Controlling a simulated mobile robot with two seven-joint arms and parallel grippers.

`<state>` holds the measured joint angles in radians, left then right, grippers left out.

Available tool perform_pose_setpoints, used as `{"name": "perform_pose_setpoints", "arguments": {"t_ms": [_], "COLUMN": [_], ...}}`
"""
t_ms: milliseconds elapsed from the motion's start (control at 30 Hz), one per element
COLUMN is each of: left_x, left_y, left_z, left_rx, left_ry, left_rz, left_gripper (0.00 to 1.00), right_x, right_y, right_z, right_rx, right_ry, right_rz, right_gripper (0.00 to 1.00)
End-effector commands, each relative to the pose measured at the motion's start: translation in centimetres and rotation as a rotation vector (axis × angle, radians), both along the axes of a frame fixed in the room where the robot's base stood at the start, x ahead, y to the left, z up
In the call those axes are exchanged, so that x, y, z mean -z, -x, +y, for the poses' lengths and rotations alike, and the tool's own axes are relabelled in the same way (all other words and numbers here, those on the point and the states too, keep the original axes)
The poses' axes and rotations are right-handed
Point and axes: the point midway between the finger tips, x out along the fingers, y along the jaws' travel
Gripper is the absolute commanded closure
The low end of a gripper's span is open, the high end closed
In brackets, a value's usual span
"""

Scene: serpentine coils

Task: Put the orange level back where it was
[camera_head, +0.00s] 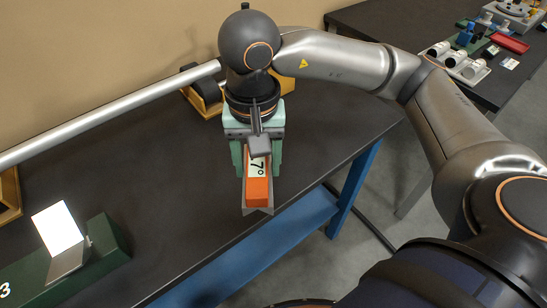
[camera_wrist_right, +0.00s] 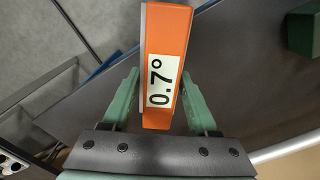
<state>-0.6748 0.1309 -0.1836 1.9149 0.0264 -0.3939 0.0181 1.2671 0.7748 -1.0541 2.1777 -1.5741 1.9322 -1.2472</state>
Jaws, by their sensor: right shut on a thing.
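The orange level (camera_head: 257,190) hangs in my right gripper (camera_head: 257,172), whose green fingers are on both sides of it. Its white display reads about 0.7° in the right wrist view (camera_wrist_right: 165,30), and a grey angled base shows under its near end. The gripper points down near the front edge of the dark table, and the level looks clear of the tabletop. A long silver tube (camera_head: 110,113) slants from the left edge to a wooden cradle (camera_head: 203,92) behind the gripper. My left gripper is out of view.
A green block (camera_head: 105,248) with a bright tilted panel (camera_head: 57,228) stands at the lower left. A wooden piece (camera_head: 9,195) shows at the left edge. A second dark table (camera_head: 385,18) holds several parts at the upper right. The middle of the near table is clear.

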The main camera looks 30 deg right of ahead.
Motion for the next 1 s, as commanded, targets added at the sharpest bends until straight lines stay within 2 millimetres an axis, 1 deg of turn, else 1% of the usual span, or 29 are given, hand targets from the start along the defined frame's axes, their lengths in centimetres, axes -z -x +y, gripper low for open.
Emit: {"name": "perform_pose_setpoints", "arguments": {"t_ms": [100,200,267,367,667,700,800,900,1000], "left_x": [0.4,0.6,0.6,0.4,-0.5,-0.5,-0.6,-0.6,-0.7], "left_y": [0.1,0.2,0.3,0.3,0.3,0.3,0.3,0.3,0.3], "left_z": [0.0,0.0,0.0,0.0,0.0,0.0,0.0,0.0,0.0], "left_rx": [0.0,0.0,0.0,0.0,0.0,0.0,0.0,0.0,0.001], "left_ry": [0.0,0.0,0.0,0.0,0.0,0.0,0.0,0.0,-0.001], "left_rz": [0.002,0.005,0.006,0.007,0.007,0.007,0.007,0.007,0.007], "left_gripper": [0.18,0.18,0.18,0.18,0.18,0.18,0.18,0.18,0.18], "right_x": [-0.6,-1.0,-0.9,-0.2,3.1,4.1,5.9,7.1,7.7], "right_y": [0.7,0.9,0.7,-0.4,-5.5,-5.9,-6.9,-7.6,-8.1], "right_z": [0.3,0.3,0.0,-1.3,-6.7,-7.0,-8.0,-8.7,-9.0], "right_rx": [0.094,0.144,0.16,0.172,0.171,0.168,0.165,0.163,0.161], "right_ry": [0.005,0.007,0.008,0.011,0.012,0.012,0.01,0.011,0.008], "right_rz": [-0.005,-0.006,-0.005,-0.003,-0.001,0.001,-0.002,-0.003,-0.005], "right_gripper": [1.0,1.0,1.0,1.0,1.0,1.0,1.0,1.0,1.0]}}
